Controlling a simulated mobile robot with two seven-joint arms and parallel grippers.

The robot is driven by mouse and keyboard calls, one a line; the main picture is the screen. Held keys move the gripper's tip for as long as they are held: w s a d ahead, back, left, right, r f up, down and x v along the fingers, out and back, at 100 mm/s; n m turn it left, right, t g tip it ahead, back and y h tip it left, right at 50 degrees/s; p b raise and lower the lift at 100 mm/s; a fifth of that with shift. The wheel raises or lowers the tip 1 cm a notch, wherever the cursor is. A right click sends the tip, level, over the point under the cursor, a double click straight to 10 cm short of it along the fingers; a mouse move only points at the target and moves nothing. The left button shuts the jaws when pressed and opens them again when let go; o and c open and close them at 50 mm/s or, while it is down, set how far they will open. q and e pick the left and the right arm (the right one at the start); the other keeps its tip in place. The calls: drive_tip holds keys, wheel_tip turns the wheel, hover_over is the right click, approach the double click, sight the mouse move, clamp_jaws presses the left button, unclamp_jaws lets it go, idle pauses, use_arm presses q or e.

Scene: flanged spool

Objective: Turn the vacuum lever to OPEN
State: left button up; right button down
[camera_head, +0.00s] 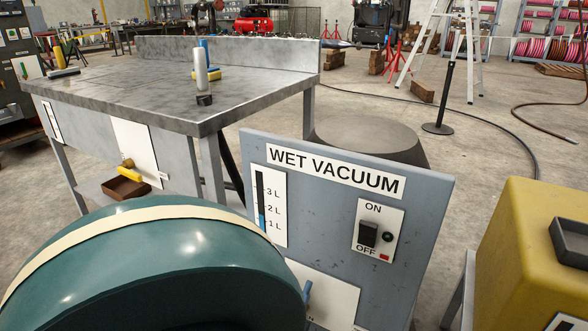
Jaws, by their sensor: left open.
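A blue lever (308,292) stands out from a white plate (335,297) low on the grey-blue WET VACUUM panel (425,215). The lever is partly hidden behind a large teal rounded body with a cream band (190,270) at the lower left. Only a scrap of lettering shows on the plate, at the bottom edge, so I cannot read the lever's setting. I cannot make out either gripper in this view.
The panel also has a litre gauge (272,205) and an ON/OFF switch (368,234). A grey metal table (130,90) stands behind, with a yellow-handled valve (127,165) on its front. A yellow box (530,240) is at the right.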

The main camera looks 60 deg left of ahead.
use_arm(q)
wheel_tip(320, 180, up, 5)
drive_tip(key=shift+r+p, duration=0.1)
drive_tip(key=shift+p, duration=1.1)
drive_tip(key=shift+r, duration=0.5)
use_arm(e)
drive_tip(key=shift+s+d+f+g+h, duration=0.15)
drive_tip(key=shift+s+f+g+h, duration=0.15)
drive_tip(key=shift+f+g+h, duration=0.3)
drive_tip(key=shift+f, duration=0.1)
